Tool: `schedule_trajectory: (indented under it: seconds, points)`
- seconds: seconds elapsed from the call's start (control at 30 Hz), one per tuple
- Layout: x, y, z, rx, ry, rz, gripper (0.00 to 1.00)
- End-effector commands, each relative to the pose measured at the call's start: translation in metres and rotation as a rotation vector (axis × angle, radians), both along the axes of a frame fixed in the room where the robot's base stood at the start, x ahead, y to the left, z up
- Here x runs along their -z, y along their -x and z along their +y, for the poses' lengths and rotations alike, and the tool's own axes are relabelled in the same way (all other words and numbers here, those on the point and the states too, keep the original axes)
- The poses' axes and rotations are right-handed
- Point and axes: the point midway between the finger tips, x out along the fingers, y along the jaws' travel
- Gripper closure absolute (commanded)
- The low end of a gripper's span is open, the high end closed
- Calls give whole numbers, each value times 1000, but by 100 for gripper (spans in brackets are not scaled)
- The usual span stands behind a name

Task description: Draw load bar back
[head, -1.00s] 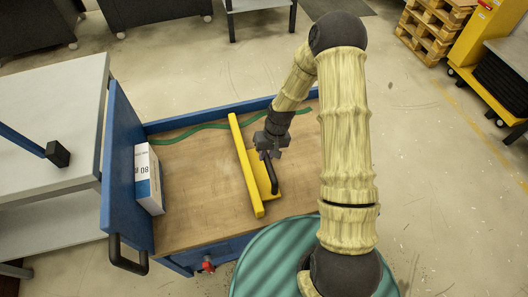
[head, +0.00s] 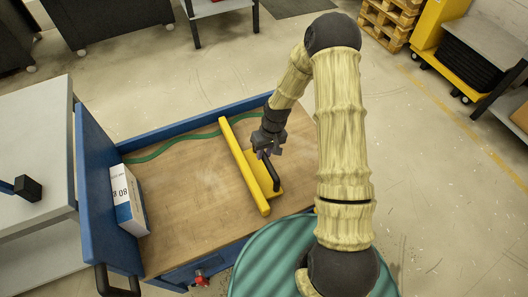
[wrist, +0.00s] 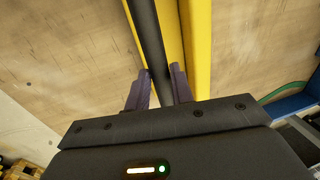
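The load bar (head: 238,155) is a long yellow bar lying across the wooden deck of a blue cart, with a yellow plate and a black handle (head: 271,172) on its right side. My gripper (head: 266,152) is at the far end of this handle. In the wrist view the dark handle (wrist: 147,30) runs between the two purple-grey fingertips (wrist: 160,82), which sit close on both sides of it. The yellow bar (wrist: 197,45) shows just right of the fingers. The exact contact is partly hidden by the gripper body.
A white-and-blue box (head: 128,200) stands on the deck (head: 190,190) against the cart's blue end wall (head: 95,190), left of the bar. Bare deck lies between them. A green strap (head: 175,145) runs along the far side. A grey table (head: 40,150) stands left.

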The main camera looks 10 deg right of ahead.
Motion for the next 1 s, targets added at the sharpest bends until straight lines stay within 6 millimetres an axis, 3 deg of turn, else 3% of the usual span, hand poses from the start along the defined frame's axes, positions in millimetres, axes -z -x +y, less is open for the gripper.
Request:
schedule_trajectory:
  seconds: [0.03,0.1,0.53,0.67,1.0]
  points:
    - [-1,-1,0,1,0,-3,67]
    - [-1,-1,0,0,-1,-2,57]
    - [-10,-1,-2,1,0,-2,57]
    - [-27,-2,-6,3,-1,-2,57]
    - [-94,-6,-18,3,1,-4,57]
